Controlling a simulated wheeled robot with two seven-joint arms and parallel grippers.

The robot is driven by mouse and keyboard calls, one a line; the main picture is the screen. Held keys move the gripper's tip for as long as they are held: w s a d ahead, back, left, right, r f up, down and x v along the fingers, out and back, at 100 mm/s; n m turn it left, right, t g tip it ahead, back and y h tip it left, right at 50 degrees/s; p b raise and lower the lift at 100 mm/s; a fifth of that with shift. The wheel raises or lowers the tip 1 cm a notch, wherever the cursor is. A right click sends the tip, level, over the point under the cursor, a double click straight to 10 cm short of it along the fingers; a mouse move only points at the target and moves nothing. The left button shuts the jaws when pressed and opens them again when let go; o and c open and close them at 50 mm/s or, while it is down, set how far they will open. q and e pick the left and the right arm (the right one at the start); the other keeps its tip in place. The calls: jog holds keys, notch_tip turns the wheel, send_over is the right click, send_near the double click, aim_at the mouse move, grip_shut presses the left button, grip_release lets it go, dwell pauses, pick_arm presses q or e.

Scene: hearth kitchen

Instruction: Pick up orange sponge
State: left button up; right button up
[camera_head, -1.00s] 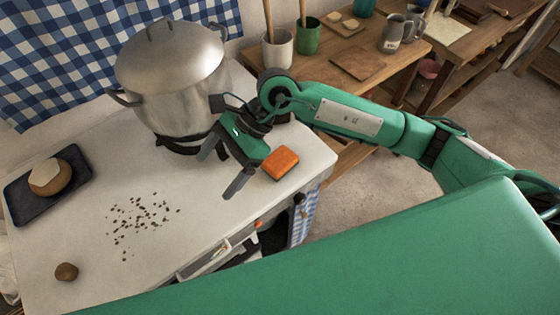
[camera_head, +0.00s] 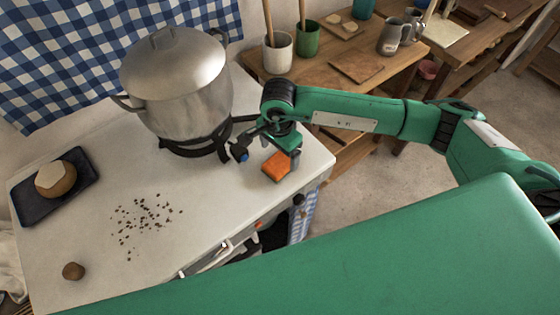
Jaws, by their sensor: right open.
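The orange sponge (camera_head: 275,168) lies on the white stove top near its right edge. My right gripper (camera_head: 278,166) is right above it, pointing down, with its fingers at the sponge's sides. The gripper is open; its body hides the sponge's far part, and I cannot tell whether the fingers touch it. My left gripper is not in view.
A large lidded metal pot (camera_head: 178,85) stands on a burner just left of my right gripper. Dark crumbs (camera_head: 145,220), a small brown lump (camera_head: 73,271) and a dark tray (camera_head: 78,200) with a round loaf (camera_head: 55,179) lie on the left. A wooden table (camera_head: 310,70) stands behind.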

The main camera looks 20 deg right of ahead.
aim_at(278, 163)
jog(key=shift+f+p, duration=0.35)
jog(key=shift+f, duration=0.05)
jog(key=f, duration=0.1)
jog(key=f+p, duration=0.2)
jog(key=f, duration=0.1)
jog(key=shift+w, duration=0.35)
jog(key=shift+f, duration=0.4)
jog(key=c, duration=1.1)
